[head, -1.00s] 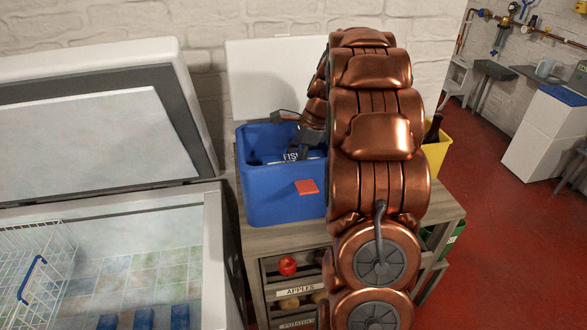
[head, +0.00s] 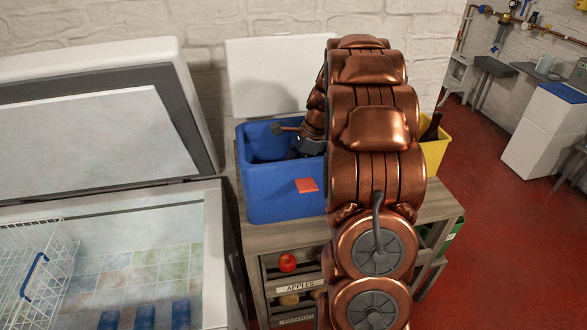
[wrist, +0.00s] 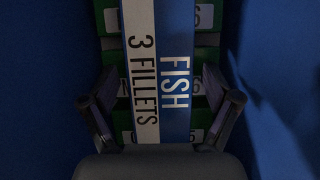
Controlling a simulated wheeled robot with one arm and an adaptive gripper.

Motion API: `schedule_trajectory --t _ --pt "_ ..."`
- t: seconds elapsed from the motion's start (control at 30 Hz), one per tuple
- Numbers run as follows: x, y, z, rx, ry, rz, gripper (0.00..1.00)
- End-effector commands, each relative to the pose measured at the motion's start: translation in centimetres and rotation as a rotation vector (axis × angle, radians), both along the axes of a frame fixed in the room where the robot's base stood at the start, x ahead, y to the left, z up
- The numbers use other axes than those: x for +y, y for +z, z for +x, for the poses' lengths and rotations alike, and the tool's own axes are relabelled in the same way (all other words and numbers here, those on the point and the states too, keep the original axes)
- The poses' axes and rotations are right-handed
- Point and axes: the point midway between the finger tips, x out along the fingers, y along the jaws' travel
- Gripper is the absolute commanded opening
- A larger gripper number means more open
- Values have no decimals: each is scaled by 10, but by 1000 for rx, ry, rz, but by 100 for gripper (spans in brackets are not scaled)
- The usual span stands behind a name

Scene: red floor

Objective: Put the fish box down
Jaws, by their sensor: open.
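The fish box (wrist: 175,45) is blue and white, lettered FISH and 3 FILLETS. In the wrist view it lies inside the blue bin, over several green packs (wrist: 207,55). My gripper (wrist: 163,108) is open, with one finger on each side of the fish box and green showing in the gaps. In the head view my gripper (head: 308,146) is down inside the blue bin (head: 272,200). The bin's wall and my arm hide the fish box there.
An open chest freezer with a wire basket (head: 30,265) and blue packs (head: 145,316) stands left. The bin sits on a wooden shelf unit (head: 290,240) with apples below. A yellow bin (head: 436,152) with a bottle is right. Red floor (head: 490,230) is clear at right.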

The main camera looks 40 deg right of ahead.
Motion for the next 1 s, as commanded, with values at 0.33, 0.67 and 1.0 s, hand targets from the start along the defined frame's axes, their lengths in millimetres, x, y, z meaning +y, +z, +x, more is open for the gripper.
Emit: schedule_trajectory --t 0.33,0.67,1.0 --pt "-3 7 0 -3 0 -1 88" --pt "-21 53 -8 -7 -1 -3 88" --pt "-35 95 -16 -4 -1 -2 88"
